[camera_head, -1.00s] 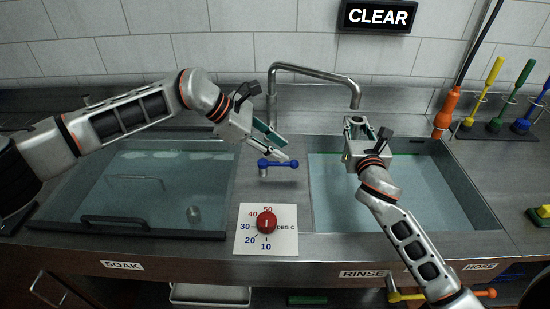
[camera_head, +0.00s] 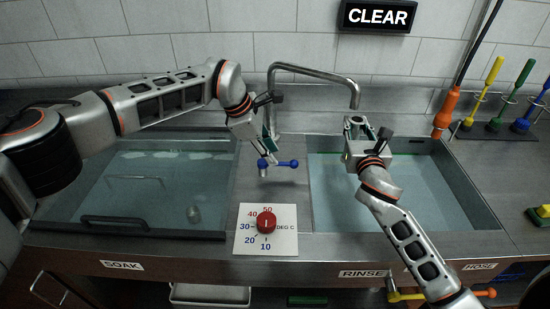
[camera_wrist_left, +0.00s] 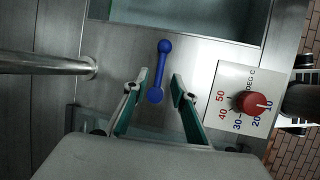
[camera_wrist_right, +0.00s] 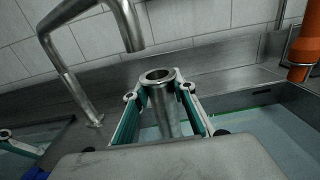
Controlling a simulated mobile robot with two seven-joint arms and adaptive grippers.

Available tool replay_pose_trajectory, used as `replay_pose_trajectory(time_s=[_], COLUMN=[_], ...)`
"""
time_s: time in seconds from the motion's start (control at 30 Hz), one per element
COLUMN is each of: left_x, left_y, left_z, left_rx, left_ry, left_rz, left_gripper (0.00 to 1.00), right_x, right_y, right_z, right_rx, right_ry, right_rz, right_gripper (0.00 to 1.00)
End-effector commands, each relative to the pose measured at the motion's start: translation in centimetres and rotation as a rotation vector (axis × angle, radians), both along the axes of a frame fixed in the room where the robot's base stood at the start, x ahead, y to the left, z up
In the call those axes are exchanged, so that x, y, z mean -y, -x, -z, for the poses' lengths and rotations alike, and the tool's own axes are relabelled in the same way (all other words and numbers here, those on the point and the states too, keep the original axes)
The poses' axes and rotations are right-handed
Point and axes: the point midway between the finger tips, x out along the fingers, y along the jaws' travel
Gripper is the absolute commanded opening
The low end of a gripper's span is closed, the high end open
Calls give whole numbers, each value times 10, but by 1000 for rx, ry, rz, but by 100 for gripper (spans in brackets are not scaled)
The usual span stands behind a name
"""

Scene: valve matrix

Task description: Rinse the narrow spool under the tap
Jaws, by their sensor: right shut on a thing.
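The narrow spool, a metal hollow cylinder, stands upright in my right gripper (camera_wrist_right: 160,95); its open top (camera_wrist_right: 158,76) shows in the right wrist view. My right gripper is shut on it, above the rinse basin (camera_head: 420,190) and near the tap's downturned mouth (camera_head: 355,103). No water stream shows. My left gripper (camera_wrist_left: 160,88) is open and points down, its fingers on either side of the near end of the blue tap lever (camera_wrist_left: 158,75). In the head view the lever (camera_head: 288,164) lies crosswise, its left end at the left gripper's fingers.
A red temperature knob (camera_head: 266,223) on a white dial plate is in front of the lever. The soak basin (camera_head: 150,236) at left has a clear lid and a small cylinder (camera_head: 194,215). An orange hose nozzle (camera_head: 446,110) hangs at right. A sign above reads CLEAR.

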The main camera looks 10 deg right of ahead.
Motion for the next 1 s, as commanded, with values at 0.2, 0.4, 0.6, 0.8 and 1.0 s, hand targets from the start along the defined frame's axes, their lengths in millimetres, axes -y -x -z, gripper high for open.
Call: replay_pose_trajectory(time_s=[0.2,0.4,0.6,0.8,1.0], left_x=[12,14,14,14,13], left_y=[-2,-3,-3,-3,-3], left_z=[24,30,30,30,30], left_rx=[-2,0,1,1,0], left_ry=[1,1,1,1,0], left_rz=[0,-1,0,0,16], left_gripper=[26,26,26,0,0], right_x=[0,0,0,0,0], right_y=[0,0,0,0,0], right_z=[-1,-1,-1,-1,-1], right_rx=[2,2,2,2,2], right_ry=[1,1,1,1,1], right_rz=[0,0,0,0,0], right_gripper=[0,0,0,0,0])
